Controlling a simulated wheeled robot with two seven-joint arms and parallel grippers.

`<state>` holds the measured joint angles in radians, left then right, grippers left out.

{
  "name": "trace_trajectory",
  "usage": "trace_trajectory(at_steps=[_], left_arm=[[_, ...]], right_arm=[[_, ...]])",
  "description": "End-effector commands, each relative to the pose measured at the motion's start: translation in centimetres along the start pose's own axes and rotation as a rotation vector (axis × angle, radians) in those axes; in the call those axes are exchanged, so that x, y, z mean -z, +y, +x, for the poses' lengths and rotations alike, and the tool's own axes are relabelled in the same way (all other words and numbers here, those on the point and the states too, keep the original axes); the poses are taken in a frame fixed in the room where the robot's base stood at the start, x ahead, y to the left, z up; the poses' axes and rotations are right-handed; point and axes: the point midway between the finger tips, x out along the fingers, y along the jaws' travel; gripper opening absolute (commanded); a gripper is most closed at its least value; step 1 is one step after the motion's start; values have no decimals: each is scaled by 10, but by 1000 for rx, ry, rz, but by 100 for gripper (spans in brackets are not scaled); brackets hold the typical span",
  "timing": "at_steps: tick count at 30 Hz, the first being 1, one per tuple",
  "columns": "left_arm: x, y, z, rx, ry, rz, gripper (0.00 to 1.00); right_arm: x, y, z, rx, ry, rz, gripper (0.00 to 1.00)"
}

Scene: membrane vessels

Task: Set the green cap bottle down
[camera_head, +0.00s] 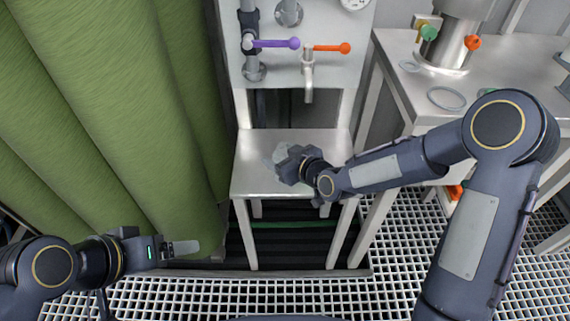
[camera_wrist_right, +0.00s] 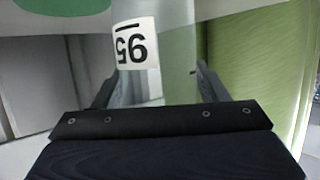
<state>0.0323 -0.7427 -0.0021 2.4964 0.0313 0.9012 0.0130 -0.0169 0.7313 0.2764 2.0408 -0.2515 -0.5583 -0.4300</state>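A clear bottle (camera_wrist_right: 175,40) with a white label (camera_wrist_right: 136,44) stands between the fingers of my right gripper (camera_wrist_right: 155,85) in the right wrist view. The label carries a dark printed number, upside down there. The fingers lie close along both sides of the bottle and look shut on it. In the head view the right gripper (camera_head: 285,163) is over the small steel table (camera_head: 258,182), with a pale part of the bottle (camera_head: 281,152) showing beyond it. The bottle's cap cannot be made out, nor whether its base touches the table. My left gripper (camera_head: 184,248) is empty at lower left, its finger gap hidden.
A panel above the table has a purple-handled valve (camera_head: 275,43) and an orange-handled tap (camera_head: 328,48) whose spout hangs over the table's back. Green vertical cylinders (camera_head: 130,110) fill the left. A steel bench (camera_head: 500,80) with rings and a vessel stands at right.

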Motion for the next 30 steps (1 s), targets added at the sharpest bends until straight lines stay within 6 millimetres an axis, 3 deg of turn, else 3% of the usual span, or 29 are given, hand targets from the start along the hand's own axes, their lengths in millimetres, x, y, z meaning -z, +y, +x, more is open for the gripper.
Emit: trace_trajectory(at_steps=[1,8,17,23,26,30], left_arm=[[0,0,0,0,0,0,81],[0,0,0,0,0,0,81],[1,0,-1,0,0,0,81],[3,3,-7,0,0,0,81],[6,5,-11,0,0,0,81],[10,9,-20,0,0,0,81]], right_arm=[[0,0,0,0,0,0,60],[0,0,0,0,0,0,30],[4,0,-2,0,1,-1,30],[25,0,-10,-1,4,-2,30],[39,1,-26,-3,3,-1,30],[60,0,-65,-5,4,-4,30]])
